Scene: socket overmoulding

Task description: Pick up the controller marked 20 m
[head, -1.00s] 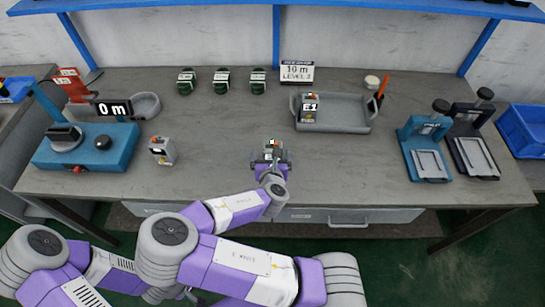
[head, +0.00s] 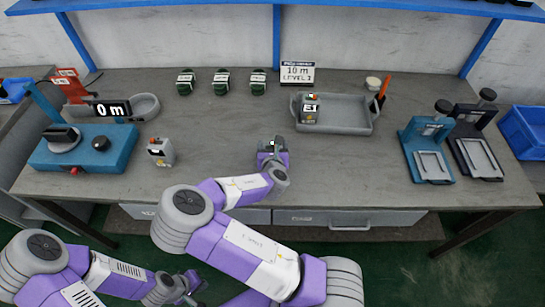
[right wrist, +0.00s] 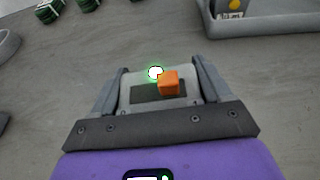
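A grey controller with an orange button and a green light (right wrist: 145,93) sits between the fingers of my right gripper (right wrist: 160,88) in the right wrist view. The fingers appear to touch both its sides. In the head view my right gripper (head: 274,152) is at the middle of the table, partly hiding this controller. I cannot tell whether it is clear of the tabletop. A second controller (head: 161,152) stands at the left of the table, and a third (head: 309,109) stands in the grey tray. No 20 m marking is readable. My left gripper (head: 188,286) is low, before the table.
The grey tray (head: 345,129) stands at the back, by a sign reading 10 m, level 2 (head: 297,74). A blue machine showing 0 m (head: 85,150) is at left. Several green coils (head: 221,82) line the back. Two press stands (head: 428,150) are at right. The table between is largely clear.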

